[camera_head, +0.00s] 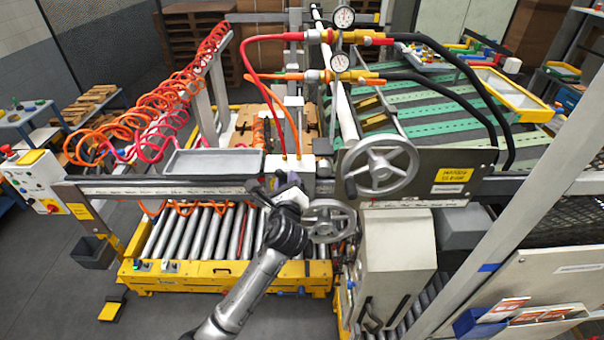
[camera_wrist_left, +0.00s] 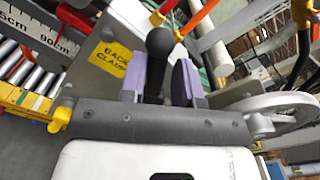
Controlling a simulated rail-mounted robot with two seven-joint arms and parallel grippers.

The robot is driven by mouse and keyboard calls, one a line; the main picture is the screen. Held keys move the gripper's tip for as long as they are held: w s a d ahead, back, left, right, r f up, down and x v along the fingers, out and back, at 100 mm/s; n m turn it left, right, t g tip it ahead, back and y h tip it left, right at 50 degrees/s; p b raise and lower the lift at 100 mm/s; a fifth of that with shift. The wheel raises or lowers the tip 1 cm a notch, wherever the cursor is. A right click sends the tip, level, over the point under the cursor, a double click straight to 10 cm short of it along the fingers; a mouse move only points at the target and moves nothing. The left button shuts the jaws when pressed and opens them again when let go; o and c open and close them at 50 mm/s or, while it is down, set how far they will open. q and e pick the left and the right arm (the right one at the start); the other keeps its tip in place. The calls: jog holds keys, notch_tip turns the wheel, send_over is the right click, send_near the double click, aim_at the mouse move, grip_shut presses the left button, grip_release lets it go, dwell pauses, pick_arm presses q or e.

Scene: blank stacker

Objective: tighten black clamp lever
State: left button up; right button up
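In the left wrist view, the black clamp lever (camera_wrist_left: 159,43) stands upright with its round knob above the fingertips. My left gripper (camera_wrist_left: 160,80) has its purple, dark-padded fingers on both sides of the lever's shaft and looks shut on it. The lower shaft is hidden behind the gripper's dark bar. A yellow label (camera_wrist_left: 111,59), partly readable as "BACK CLAMP", sits left of the fingers. In the head view, my left gripper (camera_head: 280,186) is at the front rail, and the lever is too small to make out there. My right gripper is not in view.
A handwheel (camera_head: 380,167) is right of my left gripper, and a smaller one (camera_head: 329,220) is close beside it. A ruled rail (camera_head: 150,188) runs left. Rollers (camera_head: 200,235) lie below. Red and orange hoses (camera_head: 262,100) hang behind. A grey tray (camera_head: 212,163) sits on the left.

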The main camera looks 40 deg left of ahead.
pick_arm(q)
jog(key=s+d+m+p, duration=0.3)
jog(key=s+d+m, duration=0.2)
jog(key=d+m, duration=0.2)
jog(key=shift+s+d+r+m, duration=0.2)
jog(key=shift+d+r+m, duration=0.1)
jog(key=shift+d+r, duration=0.15)
dwell(1.4)
dwell(0.5)
